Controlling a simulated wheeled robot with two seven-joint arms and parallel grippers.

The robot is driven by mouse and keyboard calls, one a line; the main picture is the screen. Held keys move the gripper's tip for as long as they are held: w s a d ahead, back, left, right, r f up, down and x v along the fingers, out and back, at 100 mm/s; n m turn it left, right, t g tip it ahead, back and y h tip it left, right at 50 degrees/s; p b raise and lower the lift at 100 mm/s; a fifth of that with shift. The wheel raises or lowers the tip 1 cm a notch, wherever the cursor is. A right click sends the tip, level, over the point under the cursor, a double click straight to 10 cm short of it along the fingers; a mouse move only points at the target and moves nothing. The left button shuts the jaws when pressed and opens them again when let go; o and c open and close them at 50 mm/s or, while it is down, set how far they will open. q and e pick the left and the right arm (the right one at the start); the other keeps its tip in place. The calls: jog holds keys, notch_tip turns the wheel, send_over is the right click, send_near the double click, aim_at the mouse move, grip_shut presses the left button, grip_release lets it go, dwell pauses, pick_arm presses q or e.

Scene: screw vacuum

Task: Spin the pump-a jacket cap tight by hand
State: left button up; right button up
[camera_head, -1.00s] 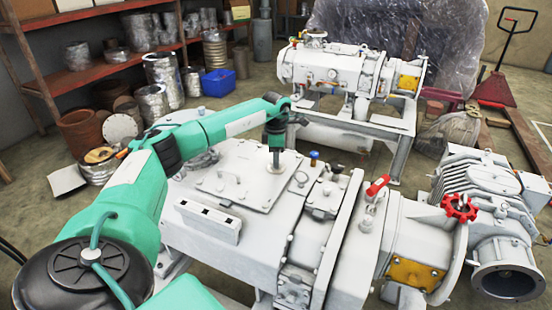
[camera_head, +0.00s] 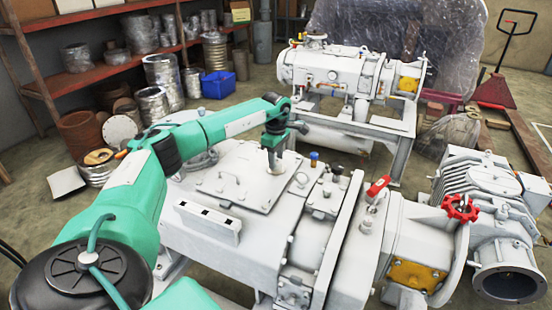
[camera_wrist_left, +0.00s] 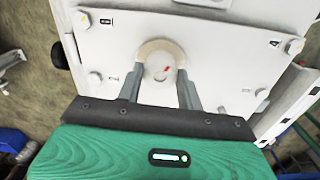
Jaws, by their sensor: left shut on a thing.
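The pump-a jacket cap (camera_wrist_left: 163,66) is a pale round cap with a small red mark, in the upper middle of the left wrist view. A beige ring shows around its far side. My left gripper (camera_head: 272,168) points down onto the top of the near white pump (camera_head: 262,215). In the left wrist view its two grey fingers (camera_wrist_left: 160,76) are shut on the cap, one on each side. In the head view the cap is too small and covered to make out. My right gripper is not in view.
A red-handled valve (camera_head: 377,188) and a red handwheel (camera_head: 460,209) stand to the right of my gripper. A blue-topped fitting (camera_head: 314,157) is close by on the right. A second white pump (camera_head: 340,70) stands behind. Shelves (camera_head: 75,83) line the left.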

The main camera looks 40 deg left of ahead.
pick_arm(q)
jog(key=shift+r, duration=0.15)
jog(key=o, duration=1)
jog(key=shift+r, duration=0.25)
notch_tip(320, 180, up, 13)
jog(key=b, duration=0.1)
jog(key=shift+b, duration=0.35)
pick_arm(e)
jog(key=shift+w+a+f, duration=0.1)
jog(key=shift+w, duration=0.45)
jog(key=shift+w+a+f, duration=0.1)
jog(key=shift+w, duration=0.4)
